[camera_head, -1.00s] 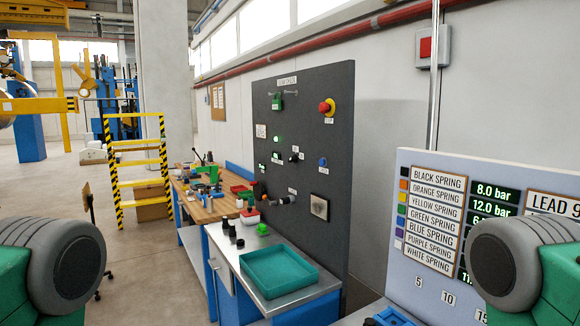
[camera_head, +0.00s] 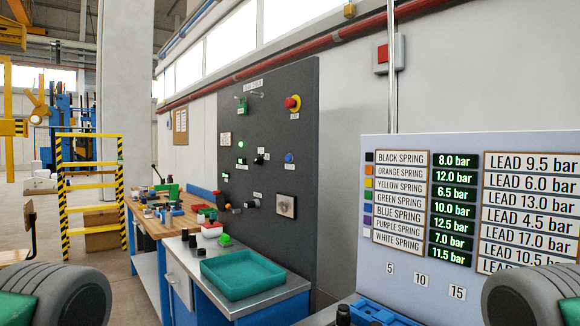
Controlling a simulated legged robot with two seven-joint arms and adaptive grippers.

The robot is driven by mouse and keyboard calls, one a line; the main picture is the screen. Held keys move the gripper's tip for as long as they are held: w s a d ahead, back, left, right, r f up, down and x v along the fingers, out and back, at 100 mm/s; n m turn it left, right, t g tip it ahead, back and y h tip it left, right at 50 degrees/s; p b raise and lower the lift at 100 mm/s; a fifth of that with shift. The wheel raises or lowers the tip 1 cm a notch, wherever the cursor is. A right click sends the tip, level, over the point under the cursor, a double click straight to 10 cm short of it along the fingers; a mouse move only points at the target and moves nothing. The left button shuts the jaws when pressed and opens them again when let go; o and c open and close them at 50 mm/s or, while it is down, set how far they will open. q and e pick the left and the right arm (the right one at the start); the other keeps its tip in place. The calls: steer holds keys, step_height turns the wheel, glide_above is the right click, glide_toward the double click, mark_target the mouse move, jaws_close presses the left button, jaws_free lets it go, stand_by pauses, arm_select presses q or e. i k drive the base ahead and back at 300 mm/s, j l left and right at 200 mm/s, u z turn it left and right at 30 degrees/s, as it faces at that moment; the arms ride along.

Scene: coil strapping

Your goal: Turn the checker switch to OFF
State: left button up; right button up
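A dark grey upright panel (camera_head: 300,130) stands behind the workbench, left of centre. It carries a small black knob switch (camera_head: 260,159) near its middle, with a small label above it; its pointing direction is too small to read. A lit green lamp (camera_head: 240,144) and a small lit green display (camera_head: 241,161) sit left of the knob. Which control is named the checker switch cannot be read. Only rounded grey and green parts of my arms show at the two lower corners. Neither gripper is in view.
A green tray (camera_head: 242,276) lies on the bench below. A spring-pressure board (camera_head: 375,245) stands at right. Open floor lies at left.

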mark_target(259, 161)
steer(key=i+j+z, duration=0.25)
steer(key=z, duration=0.2)
steer(key=i+j+z, duration=0.2)
steer(key=j+z, duration=0.25)
steer(key=i+j+z, duration=0.15)
steer(key=j+z, duration=0.25)
steer(key=l, duration=0.05)
